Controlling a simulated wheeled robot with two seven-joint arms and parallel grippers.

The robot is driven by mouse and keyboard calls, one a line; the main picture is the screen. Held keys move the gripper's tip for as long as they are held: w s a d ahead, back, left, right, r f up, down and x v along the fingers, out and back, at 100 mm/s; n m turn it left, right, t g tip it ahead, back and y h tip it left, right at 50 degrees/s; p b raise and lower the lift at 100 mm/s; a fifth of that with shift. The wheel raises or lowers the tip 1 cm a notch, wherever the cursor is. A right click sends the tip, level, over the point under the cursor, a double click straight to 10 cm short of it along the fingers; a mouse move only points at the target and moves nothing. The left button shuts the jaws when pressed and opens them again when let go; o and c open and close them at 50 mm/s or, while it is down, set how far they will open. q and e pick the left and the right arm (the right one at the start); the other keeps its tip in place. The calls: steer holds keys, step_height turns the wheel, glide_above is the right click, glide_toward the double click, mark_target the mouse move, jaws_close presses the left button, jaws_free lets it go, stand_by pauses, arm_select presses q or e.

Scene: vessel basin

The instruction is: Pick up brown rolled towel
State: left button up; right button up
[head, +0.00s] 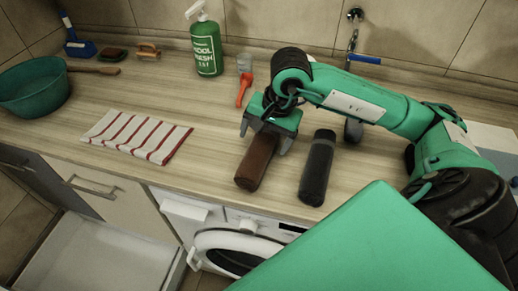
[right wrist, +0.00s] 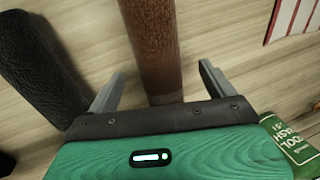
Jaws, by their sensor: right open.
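The brown rolled towel (head: 256,163) lies on the wooden counter near its front edge, left of a dark grey roll. In the right wrist view the brown towel (right wrist: 155,45) runs up between the fingers. My right gripper (head: 264,137) is over the far end of the towel, one finger on each side of it. In the right wrist view my right gripper (right wrist: 160,88) is open, with gaps between the fingers and the towel. The towel's far end is hidden by the gripper. My left gripper is not in view.
The dark grey roll (head: 317,168) lies close to the right; it also shows in the right wrist view (right wrist: 38,60). A striped cloth (head: 137,135) lies left. A green bottle (head: 206,47), an orange-handled brush (head: 243,88) and a blue-handled tap (head: 363,58) are behind. A green basin (head: 35,88) stands far left.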

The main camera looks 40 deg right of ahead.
mark_target(263, 141)
steer(key=shift+x, duration=1.15)
steer(key=shift+w+a+f, duration=0.1)
steer(key=shift+w+f, duration=0.05)
steer(key=shift+f, duration=0.35)
steer(key=shift+c, duration=1.1)
steer(key=c, duration=0.9)
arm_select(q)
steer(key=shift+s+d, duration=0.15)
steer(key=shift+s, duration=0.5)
arm_select(e)
steer(key=shift+r, duration=0.15)
